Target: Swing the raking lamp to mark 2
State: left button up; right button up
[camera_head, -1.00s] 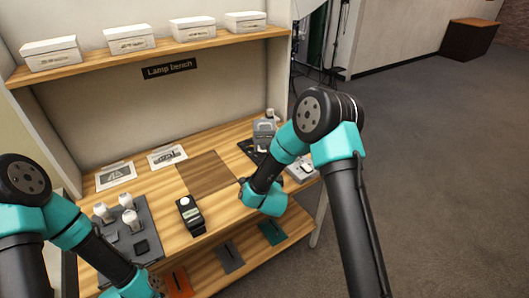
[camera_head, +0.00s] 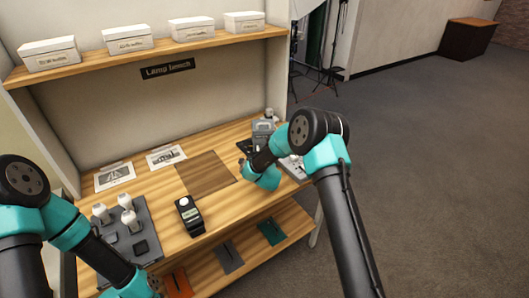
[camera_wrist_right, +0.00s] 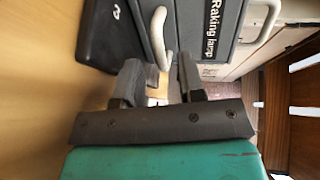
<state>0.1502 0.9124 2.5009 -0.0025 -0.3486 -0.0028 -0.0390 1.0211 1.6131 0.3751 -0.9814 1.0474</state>
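The raking lamp (camera_head: 263,128) is a grey unit at the right end of the bench. In the right wrist view its dark housing (camera_wrist_right: 198,38) carries the label "Raking lamp" and a pale curved lever (camera_wrist_right: 159,36). My right gripper (camera_wrist_right: 159,68) is open, its two fingers apart at either side of the lever's near end. I see no grip on the lever. In the head view my right arm hides the gripper.
A black pad (camera_wrist_right: 108,35) lies left of the lamp. A pale device (camera_head: 295,168) stands at the bench's right edge. A brown mat (camera_head: 206,173), a black handheld meter (camera_head: 189,215) and a grey tray (camera_head: 142,222) with white-topped pieces occupy the bench. Boxes line the upper shelf.

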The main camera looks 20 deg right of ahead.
jog(key=shift+x, duration=1.85)
grip_shut()
